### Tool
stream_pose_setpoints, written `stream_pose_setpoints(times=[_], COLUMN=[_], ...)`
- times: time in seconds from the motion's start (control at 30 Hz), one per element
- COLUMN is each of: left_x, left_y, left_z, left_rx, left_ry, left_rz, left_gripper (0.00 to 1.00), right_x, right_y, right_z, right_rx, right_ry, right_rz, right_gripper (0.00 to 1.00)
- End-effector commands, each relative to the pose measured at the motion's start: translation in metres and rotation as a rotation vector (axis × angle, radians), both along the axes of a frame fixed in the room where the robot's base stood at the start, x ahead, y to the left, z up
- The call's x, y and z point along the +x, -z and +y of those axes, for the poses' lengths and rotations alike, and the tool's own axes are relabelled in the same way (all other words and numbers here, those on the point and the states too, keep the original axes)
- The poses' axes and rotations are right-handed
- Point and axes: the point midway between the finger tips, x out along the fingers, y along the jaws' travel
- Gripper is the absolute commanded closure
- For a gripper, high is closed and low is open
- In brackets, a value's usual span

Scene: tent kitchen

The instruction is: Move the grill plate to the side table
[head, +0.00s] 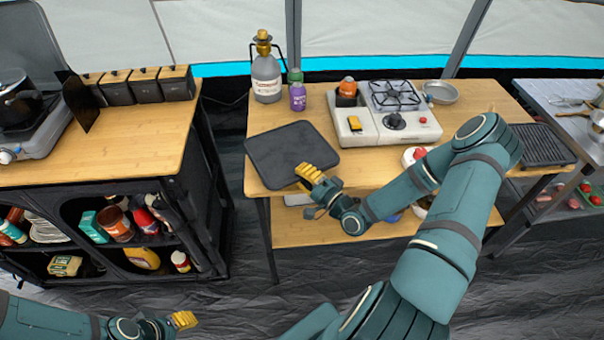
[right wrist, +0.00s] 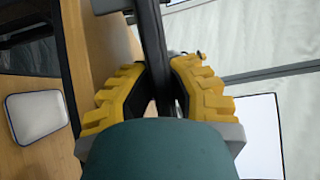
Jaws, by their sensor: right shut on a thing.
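A flat dark plate with rounded corners (head: 288,148), which I take as the grill plate, is at the left end of the middle wooden table (head: 400,166). My right gripper (head: 308,174) is shut on the plate's near edge. In the right wrist view, the yellow fingers (right wrist: 162,85) close on the dark edge of the plate (right wrist: 150,40). I cannot tell whether the plate rests on the table or is slightly raised. My left gripper (head: 184,320) is low at the bottom left, away from the tables; its fingers are too small to judge.
A ribbed black grill (head: 542,147) lies at the right. The left wooden counter (head: 130,140) has free room in front; a gap separates it from the middle table.

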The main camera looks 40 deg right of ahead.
Motion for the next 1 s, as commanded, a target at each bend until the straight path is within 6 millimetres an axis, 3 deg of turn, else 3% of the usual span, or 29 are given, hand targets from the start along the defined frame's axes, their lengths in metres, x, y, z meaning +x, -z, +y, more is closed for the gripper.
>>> stream_pose_setpoints(times=[0.4,0.43,0.5,0.83,1.0], left_x=[0.002,0.002,0.002,0.001,0.000], left_y=[0.007,0.007,0.007,0.006,-0.006], left_z=[0.000,0.000,0.000,0.000,0.000], left_rx=[0.001,0.000,0.001,0.000,0.000], left_ry=[0.000,-0.001,0.000,-0.001,0.000], left_rz=[-0.004,-0.004,-0.004,-0.003,0.001], left_gripper=[0.53,0.53,0.53,0.53,0.53], right_x=[0.001,0.000,0.000,-0.001,-0.001], right_y=[0.007,0.008,0.008,0.009,-0.005], right_z=[0.000,0.000,0.000,0.000,0.000], right_rx=[-0.001,0.000,0.000,0.001,0.001], right_ry=[-0.001,0.000,0.000,0.001,0.002], right_rz=[-0.004,0.000,0.001,0.005,0.004], right_gripper=[1.00,0.75,0.57,0.57,0.57])
